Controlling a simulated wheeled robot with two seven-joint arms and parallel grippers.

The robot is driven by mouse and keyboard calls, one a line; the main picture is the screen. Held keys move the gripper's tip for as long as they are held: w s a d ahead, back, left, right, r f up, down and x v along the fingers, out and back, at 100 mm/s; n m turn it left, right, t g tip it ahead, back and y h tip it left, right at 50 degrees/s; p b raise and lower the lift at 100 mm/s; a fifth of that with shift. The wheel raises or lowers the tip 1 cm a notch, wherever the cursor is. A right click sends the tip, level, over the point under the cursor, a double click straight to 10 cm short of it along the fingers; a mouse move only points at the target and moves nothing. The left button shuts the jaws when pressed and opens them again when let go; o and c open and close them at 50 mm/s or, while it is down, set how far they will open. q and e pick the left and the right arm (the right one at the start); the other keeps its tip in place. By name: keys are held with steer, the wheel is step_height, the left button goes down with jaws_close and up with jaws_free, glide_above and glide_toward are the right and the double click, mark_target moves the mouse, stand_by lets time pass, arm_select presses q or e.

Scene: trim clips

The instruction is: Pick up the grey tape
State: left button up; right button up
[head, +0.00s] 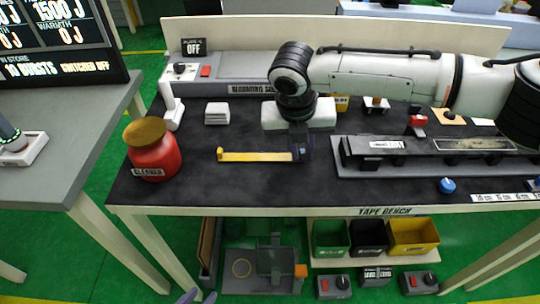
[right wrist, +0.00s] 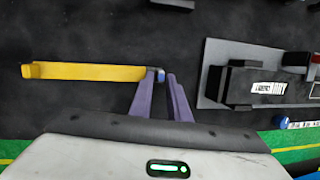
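A long yellow strip (head: 255,156) with a small blue end piece lies on the dark bench mat; it also shows in the right wrist view (right wrist: 85,71). My right gripper (head: 303,152) is low over its right end. In the right wrist view its two purple fingers (right wrist: 161,78) stand apart, one on either side of the blue end piece (right wrist: 160,75); I cannot tell whether they touch it. I cannot make out a grey tape for certain.
A red cleaner jar (head: 152,158) stands on the left of the bench. A black fixture on a grey plate (head: 355,168) lies right of my right gripper. A blue knob (head: 446,185) is near the front edge. Bins (head: 331,236) stand below. The mat's front middle is clear.

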jaws_close()
steer(key=shift+r, duration=0.1)
step_height(320, 180, up, 10)
stand_by(0.5)
steer(key=shift+s+a+f, duration=0.1)
steer(key=shift+f, duration=1.3)
steer(key=shift+f, duration=0.2)
steer(key=shift+s+a+f+b, duration=0.1)
steer(key=shift+s+f+b, duration=0.1)
steer(key=shift+f, duration=1.25)
steer(key=shift+s+a+f+b, duration=0.1)
steer(key=shift+f+b, duration=0.05)
steer(key=shift+f, duration=1.3)
steer(key=shift+d, duration=0.1)
